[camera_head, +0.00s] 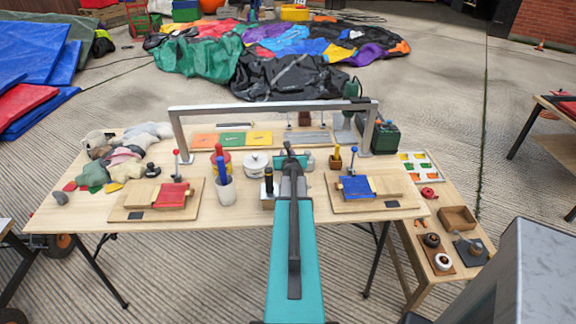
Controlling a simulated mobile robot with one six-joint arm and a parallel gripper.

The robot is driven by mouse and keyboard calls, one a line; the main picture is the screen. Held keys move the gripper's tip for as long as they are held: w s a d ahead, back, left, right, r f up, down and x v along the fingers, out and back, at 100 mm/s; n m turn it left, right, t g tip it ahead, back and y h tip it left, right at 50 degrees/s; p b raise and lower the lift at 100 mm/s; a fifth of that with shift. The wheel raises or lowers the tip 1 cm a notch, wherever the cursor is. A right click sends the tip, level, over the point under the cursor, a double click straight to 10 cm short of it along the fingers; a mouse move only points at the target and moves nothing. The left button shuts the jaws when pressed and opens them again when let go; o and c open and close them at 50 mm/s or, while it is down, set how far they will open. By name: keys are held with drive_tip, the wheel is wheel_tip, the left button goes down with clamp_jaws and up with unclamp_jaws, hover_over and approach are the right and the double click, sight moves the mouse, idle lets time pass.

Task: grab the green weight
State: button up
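A dark green block-like object (385,137) stands at the back right of the wooden table, just right of the metal frame's leg; it is the most weight-like green thing, but I cannot tell for sure that it is the green weight. A green cloth-like piece (92,174) lies in the pile at the table's left. My teal arm reaches forward over the table's middle. My gripper (290,155) is at its far end, small and partly hidden by the arm, well left of the dark green object. Its fingers cannot be made out.
A metal frame (270,106) spans the table's back. Boards with a red block (172,196) and a blue block (357,187) lie left and right. A white cup (225,191) and a white pot (256,162) stand left of my arm. A side table (446,199) adjoins at right.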

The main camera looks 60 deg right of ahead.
drive_tip(key=shift+r, duration=0.15)
clamp_jaws()
wheel_tip(320, 180, up, 10)
drive_tip(key=p, duration=0.4)
idle(0.9)
